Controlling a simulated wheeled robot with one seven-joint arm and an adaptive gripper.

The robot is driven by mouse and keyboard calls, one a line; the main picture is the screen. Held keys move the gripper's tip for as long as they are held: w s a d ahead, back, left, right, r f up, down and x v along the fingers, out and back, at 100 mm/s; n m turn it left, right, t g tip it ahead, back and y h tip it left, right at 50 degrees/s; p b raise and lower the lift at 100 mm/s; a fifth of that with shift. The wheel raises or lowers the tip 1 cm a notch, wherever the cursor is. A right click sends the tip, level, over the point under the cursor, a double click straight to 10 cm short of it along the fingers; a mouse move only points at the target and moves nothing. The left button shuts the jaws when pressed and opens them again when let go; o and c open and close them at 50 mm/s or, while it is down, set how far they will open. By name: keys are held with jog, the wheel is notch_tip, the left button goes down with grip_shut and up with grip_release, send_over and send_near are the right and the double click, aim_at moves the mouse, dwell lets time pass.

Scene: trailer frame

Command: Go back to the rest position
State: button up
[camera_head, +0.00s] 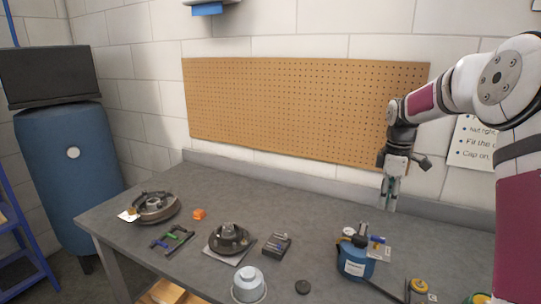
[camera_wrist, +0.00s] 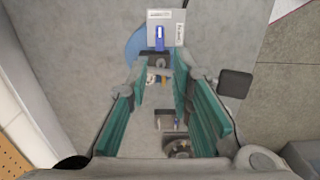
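My gripper (camera_head: 391,196) hangs from the raised arm at the right, pointing down, in front of the wall and above the back right of the workbench (camera_head: 330,215). In the wrist view its teal-lined fingers (camera_wrist: 162,82) stand apart with only the bench and things far below showing between them. My gripper is open and empty, touching nothing. No marker for the rest position shows.
A blue container (camera_head: 356,262) stands below my gripper with small items around it. Brake-like assemblies (camera_head: 229,239) (camera_head: 156,207), a dark block (camera_head: 276,245) and a metal cup (camera_head: 248,285) are on the bench. A pegboard (camera_head: 300,108) is behind; air around my gripper looks clear.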

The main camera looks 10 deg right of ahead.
jog(key=s+a+r+m+t+h, duration=0.15)
jog(key=s+a+r+m, duration=0.35)
jog(key=s+a+r, duration=0.8)
jog(key=s+a+f+m+t, duration=0.1)
jog(key=s+a+m+t, duration=0.1)
jog(key=s, duration=0.7)
jog(key=s+a+f+m+t+y, duration=0.1)
jog(key=s+a+m, duration=0.3)
jog(key=s, duration=0.6)
jog(key=shift+a+t, duration=0.45)
jog(key=shift+a, duration=0.75)
